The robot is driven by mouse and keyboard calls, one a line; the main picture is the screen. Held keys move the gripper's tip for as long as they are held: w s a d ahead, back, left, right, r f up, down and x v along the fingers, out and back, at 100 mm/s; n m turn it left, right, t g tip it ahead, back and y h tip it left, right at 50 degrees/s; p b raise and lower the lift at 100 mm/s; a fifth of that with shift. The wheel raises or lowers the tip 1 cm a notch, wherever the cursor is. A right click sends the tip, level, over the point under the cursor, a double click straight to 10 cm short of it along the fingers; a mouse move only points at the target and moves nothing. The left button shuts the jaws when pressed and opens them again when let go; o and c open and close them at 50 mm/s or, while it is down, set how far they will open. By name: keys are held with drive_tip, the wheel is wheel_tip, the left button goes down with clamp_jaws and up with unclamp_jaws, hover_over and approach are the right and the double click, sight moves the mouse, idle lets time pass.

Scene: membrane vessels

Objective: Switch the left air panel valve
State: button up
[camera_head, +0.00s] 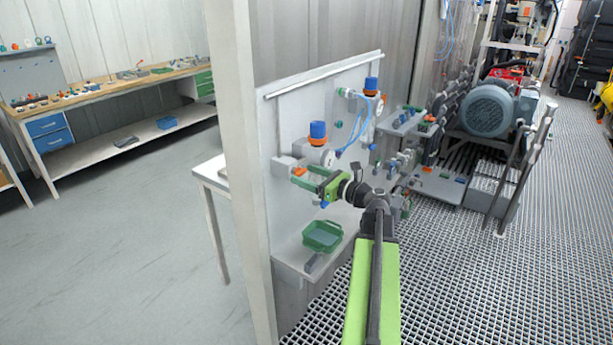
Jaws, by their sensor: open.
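The white air panel (292,118) stands upright in the middle of the view. On its left side is a blue-capped regulator (318,132) with a round gauge (327,157). The left valve's small orange handle (299,171) shows low on this side, by a grey block. My green gripper (301,177) is open, and its fingers point left toward the panel. The orange handle appears between or just beyond the fingertips. I cannot tell whether they touch it. A second blue-capped regulator (371,84) is on the panel's right side.
A green tray (322,236) sits on the shelf below the panel. A pale post (248,180) stands left of the panel. A workbench (110,84) is far left. A motor (488,110) is at the back right. Grated floor (480,280) is clear at right.

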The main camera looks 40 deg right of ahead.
drive_tip(key=shift+w, duration=0.1)
drive_tip(key=c, duration=1.4)
drive_tip(key=shift+o, duration=0.2)
drive_tip(key=shift+n, duration=0.3)
drive_tip(key=n, duration=0.3)
drive_tip(key=shift+n, duration=0.3)
drive_tip(key=n, duration=0.3)
drive_tip(key=shift+n, duration=0.3)
drive_tip(key=n, duration=0.4)
drive_tip(key=shift+n, duration=2)
